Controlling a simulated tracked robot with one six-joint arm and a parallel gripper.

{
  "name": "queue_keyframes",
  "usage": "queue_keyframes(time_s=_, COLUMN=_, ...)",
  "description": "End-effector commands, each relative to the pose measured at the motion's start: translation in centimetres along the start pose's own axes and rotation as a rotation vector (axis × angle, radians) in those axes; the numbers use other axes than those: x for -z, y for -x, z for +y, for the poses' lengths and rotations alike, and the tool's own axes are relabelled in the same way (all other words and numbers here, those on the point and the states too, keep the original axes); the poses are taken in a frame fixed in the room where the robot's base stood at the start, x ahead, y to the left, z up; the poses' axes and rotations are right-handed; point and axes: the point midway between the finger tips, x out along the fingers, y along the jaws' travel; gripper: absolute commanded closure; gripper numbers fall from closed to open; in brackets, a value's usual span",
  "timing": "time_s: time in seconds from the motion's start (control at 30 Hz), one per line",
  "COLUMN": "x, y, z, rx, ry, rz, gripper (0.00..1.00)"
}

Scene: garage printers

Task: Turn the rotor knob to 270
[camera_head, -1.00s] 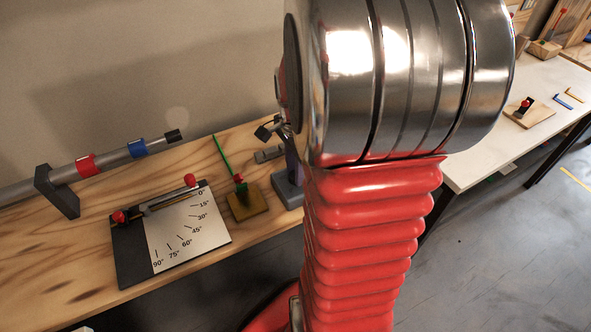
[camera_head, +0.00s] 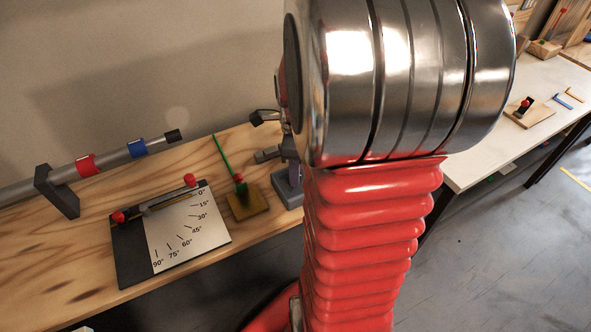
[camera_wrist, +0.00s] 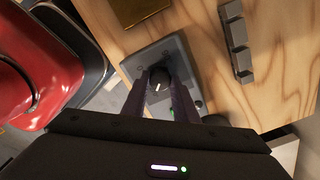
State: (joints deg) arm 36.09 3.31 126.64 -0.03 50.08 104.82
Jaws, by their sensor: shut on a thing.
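The rotor knob (camera_wrist: 158,84) is a small black knob with a white pointer mark, on a grey base plate (camera_wrist: 160,50) in the wrist view. My gripper (camera_wrist: 158,90) is closed around it, with one dark finger on each side. In the head view the grey base (camera_head: 288,190) shows at the table's right end, but my arm hides the knob and most of the gripper. Markings on the base are too small to read.
Left of the base stand a yellow-brown block with a green lever (camera_head: 240,190) and an angle board (camera_head: 190,235) with red knobs. A grey pipe (camera_head: 110,160) with red and blue bands lies behind. A white table (camera_head: 480,150) is at right.

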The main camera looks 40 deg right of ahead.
Motion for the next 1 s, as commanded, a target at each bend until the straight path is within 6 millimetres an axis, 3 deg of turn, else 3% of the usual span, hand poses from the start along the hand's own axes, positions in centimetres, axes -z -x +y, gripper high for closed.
queue_keyframes(time_s=0.33, x=-0.03, y=0.17, z=-0.24, rx=0.007, ry=-0.004, rz=-0.002, gripper=0.96)
queue_keyframes(time_s=0.37, x=-0.03, y=0.17, z=-0.24, rx=0.007, ry=-0.004, rz=-0.002, gripper=0.73)
queue_keyframes(time_s=0.6, x=-0.02, y=0.09, z=-0.12, rx=0.003, ry=-0.003, rz=-0.001, gripper=0.56)
queue_keyframes(time_s=1.0, x=-0.02, y=0.68, z=-0.08, rx=0.002, ry=-0.002, rz=-0.001, gripper=0.55)
